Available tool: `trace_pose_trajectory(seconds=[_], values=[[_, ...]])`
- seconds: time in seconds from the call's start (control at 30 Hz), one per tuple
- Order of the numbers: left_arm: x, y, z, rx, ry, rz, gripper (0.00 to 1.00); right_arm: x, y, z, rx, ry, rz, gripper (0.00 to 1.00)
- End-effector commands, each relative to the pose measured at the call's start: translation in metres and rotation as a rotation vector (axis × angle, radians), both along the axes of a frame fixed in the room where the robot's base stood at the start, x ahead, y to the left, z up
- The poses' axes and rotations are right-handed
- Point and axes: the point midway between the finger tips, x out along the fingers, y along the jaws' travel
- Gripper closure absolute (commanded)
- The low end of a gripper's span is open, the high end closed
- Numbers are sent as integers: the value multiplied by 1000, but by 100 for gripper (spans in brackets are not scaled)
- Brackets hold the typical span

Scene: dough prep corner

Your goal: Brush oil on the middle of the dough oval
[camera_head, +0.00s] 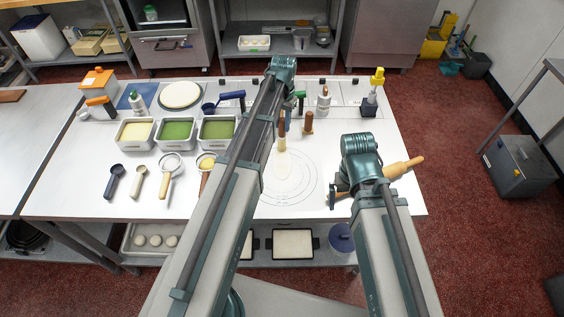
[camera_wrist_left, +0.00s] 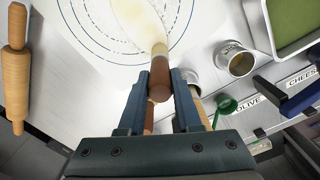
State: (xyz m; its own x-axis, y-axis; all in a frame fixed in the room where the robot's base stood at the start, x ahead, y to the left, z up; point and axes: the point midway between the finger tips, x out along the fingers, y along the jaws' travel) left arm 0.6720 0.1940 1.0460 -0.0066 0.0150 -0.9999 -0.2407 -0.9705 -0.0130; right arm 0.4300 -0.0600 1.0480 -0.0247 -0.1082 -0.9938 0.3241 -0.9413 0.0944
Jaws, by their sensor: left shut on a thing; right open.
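My left gripper (camera_wrist_left: 158,80) is shut on the brown handle of a brush (camera_wrist_left: 160,66). In the head view the brush (camera_head: 282,130) hangs below that wrist, its pale end down over the printed circles. A pale dough oval (camera_wrist_left: 142,18) lies on the circles in the left wrist view, partly behind the brush. I cannot tell whether the bristles touch it. A small metal cup (camera_wrist_left: 236,62) stands to the right of the brush. My right gripper (camera_head: 340,198) is open near the rolling pin (camera_head: 404,167), partly hidden by its own arm.
Trays with yellow and green contents (camera_head: 176,131) stand left of my left arm. Scoops and a strainer (camera_head: 171,166) lie before them. The table's front right corner is mostly clear.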

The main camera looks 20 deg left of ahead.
Motion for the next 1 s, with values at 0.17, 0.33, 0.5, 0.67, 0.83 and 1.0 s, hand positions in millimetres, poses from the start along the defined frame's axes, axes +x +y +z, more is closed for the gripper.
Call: trace_pose_trajectory(seconds=[0.17,0.33,0.5,0.67,0.83,1.0], values=[[2,1,0,0,0,0,100,0,0,0,0,0,0,0],[2,1,0,0,0,0,100,0,0,0,0,0,0,0],[2,1,-1,0,0,-1,100,0,0,-1,0,0,0,0],[-2,-1,-1,0,0,-1,100,0,0,-1,0,0,0,0],[-15,-4,-1,0,0,-1,100,0,0,-1,0,0,0,0],[-29,-8,-1,0,0,-2,100,0,0,-1,0,0,0,0]])
